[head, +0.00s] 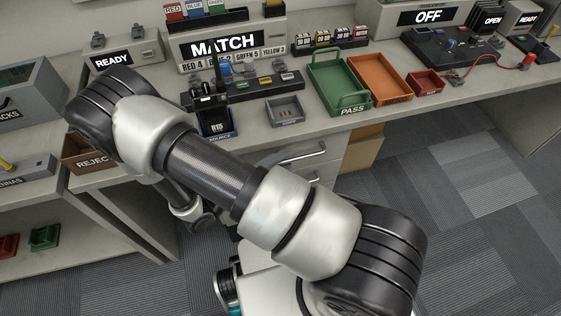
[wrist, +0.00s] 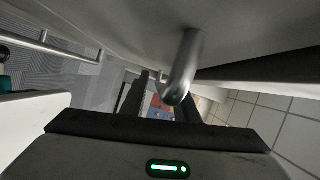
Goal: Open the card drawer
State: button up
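Two drawer fronts with silver bar handles show under the workbench in the head view: the upper drawer's handle (head: 305,152) and a lower handle (head: 313,179). Both drawers look shut, and I can read no "card" label. My forearm hides part of the fronts and my gripper in the head view. In the wrist view, my gripper (wrist: 162,106) has its two dark fingers apart, with a gap between them. A metal handle (wrist: 182,68) is close up by the right finger, seen nearly end-on. I cannot tell if it touches. Another bar handle (wrist: 50,45) lies at left.
The bench carries a green tray (head: 341,83), an orange tray (head: 380,79), a small red tray (head: 426,83) and a grey tray (head: 285,112). A radio (head: 213,113) stands in a holder near the edge. A reject bin (head: 88,155) is at left. Carpet is open at right.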

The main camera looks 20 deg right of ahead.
grip_shut()
dwell(0.3)
